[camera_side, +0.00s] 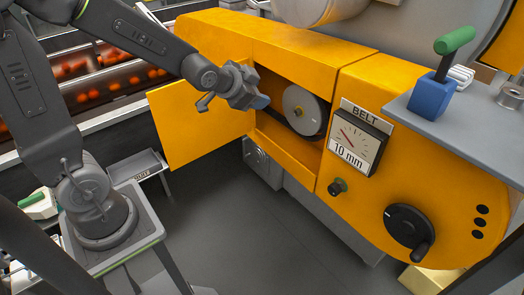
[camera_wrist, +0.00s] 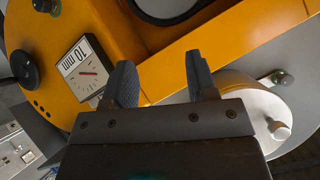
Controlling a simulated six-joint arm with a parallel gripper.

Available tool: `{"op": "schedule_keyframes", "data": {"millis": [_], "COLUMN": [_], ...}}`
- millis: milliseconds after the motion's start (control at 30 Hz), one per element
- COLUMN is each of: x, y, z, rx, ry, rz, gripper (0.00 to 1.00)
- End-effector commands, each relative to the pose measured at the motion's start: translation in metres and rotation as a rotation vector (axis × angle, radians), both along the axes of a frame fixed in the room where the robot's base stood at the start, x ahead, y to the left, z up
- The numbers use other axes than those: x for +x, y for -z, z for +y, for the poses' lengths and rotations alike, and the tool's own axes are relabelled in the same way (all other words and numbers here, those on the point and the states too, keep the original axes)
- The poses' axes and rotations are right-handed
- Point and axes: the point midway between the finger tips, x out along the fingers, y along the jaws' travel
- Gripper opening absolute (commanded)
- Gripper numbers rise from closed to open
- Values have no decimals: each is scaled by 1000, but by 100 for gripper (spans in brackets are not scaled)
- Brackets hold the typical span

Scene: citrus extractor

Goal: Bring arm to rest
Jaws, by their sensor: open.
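My gripper (camera_side: 262,102) is at the open bay of the orange extractor (camera_side: 210,40), just left of the grey pulley wheel (camera_side: 303,110). In the wrist view my gripper (camera_wrist: 158,75) shows two dark fingers spread apart with nothing between them. In the side view I cannot tell whether the fingers touch anything. My arm reaches in from the upper left.
An orange door (camera_side: 195,125) stands open under my forearm. The belt gauge (camera_side: 362,142) reads 10 mm on its label. A black crank (camera_side: 410,228) and a small knob (camera_side: 337,187) stick out. A blue block with a green handle (camera_side: 440,75) sits on the grey shelf (camera_side: 475,125).

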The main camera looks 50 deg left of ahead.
Motion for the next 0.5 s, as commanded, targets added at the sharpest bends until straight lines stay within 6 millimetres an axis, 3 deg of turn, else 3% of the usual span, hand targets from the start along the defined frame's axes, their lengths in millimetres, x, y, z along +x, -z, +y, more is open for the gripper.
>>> {"op": "schedule_keyframes", "data": {"millis": [33,200,400,500], "x": [-17,-81,-156,-183], "y": [-15,-40,-54,-56], "z": [-7,-27,-47,-53], "rx": [-33,-160,-284,-320], "ry": [-23,-113,-199,-225], "rz": [26,166,318,373], "gripper": [52,52,52,52]}}
